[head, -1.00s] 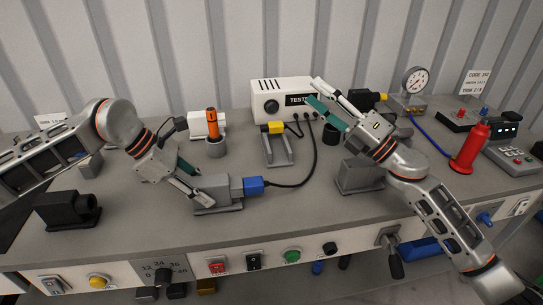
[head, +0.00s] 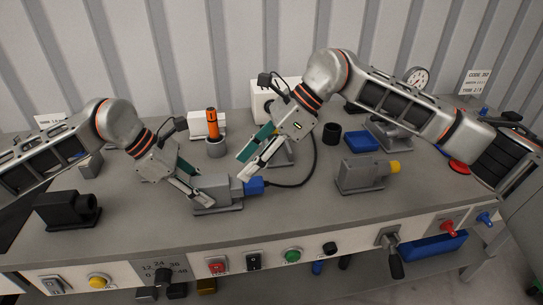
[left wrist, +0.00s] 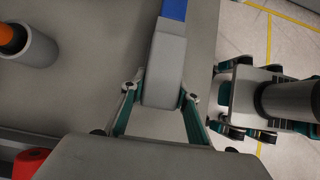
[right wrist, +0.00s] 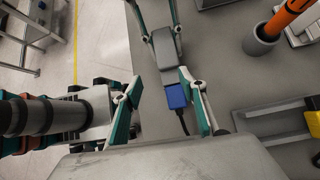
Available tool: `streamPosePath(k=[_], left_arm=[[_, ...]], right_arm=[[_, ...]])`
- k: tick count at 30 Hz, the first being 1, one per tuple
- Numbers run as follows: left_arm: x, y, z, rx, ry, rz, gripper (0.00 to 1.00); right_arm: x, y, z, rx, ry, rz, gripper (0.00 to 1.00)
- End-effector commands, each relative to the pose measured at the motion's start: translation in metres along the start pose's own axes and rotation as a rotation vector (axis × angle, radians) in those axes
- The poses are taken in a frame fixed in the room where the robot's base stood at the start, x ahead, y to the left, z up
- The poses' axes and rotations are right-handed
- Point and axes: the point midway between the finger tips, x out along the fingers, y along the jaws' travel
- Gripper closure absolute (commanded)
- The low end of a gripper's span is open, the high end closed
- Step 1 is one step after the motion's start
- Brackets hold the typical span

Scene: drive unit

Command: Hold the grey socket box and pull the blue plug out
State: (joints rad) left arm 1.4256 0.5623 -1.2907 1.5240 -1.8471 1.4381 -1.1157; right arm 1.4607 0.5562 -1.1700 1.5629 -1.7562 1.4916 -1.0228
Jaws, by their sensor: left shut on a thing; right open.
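The grey socket box (head: 217,190) sits on the bench in the head view, with the blue plug (head: 254,186) in its right end. My left gripper (head: 196,186) is shut on the box, one finger on each side; the left wrist view shows the box (left wrist: 165,68) between its fingers (left wrist: 160,92). My right gripper (head: 246,168) is open and empty, above and just behind the plug.
A black cable (head: 306,176) runs from the plug toward the white tester (head: 262,104), partly hidden by my right arm. An orange-handled tool stands in a grey cup (head: 216,149) behind the box. A grey block with a yellow end (head: 362,176) stands to the right.

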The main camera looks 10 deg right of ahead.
Motion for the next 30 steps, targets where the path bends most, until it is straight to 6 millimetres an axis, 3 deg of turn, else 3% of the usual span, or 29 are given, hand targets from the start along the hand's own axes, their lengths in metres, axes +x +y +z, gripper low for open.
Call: streamPosePath(k=[6, 11, 24, 30], left_arm=[[0.002, -0.001, -0.002, -0.002, 0.002, -0.004, 0.94], [0.002, -0.001, -0.002, -0.002, 0.002, -0.004, 0.94], [0.002, -0.001, -0.002, -0.002, 0.002, -0.004, 0.94], [0.002, -0.001, -0.002, -0.002, 0.002, -0.004, 0.94]], right_arm=[[-0.022, -0.014, -0.034, -0.055, 0.223, -0.034, 0.58], [-0.026, -0.017, -0.044, -0.062, 0.282, -0.039, 0.58], [0.038, -0.020, -0.064, -0.063, 0.286, -0.038, 0.58], [0.056, -0.021, -0.069, -0.062, 0.285, -0.040, 0.58]])
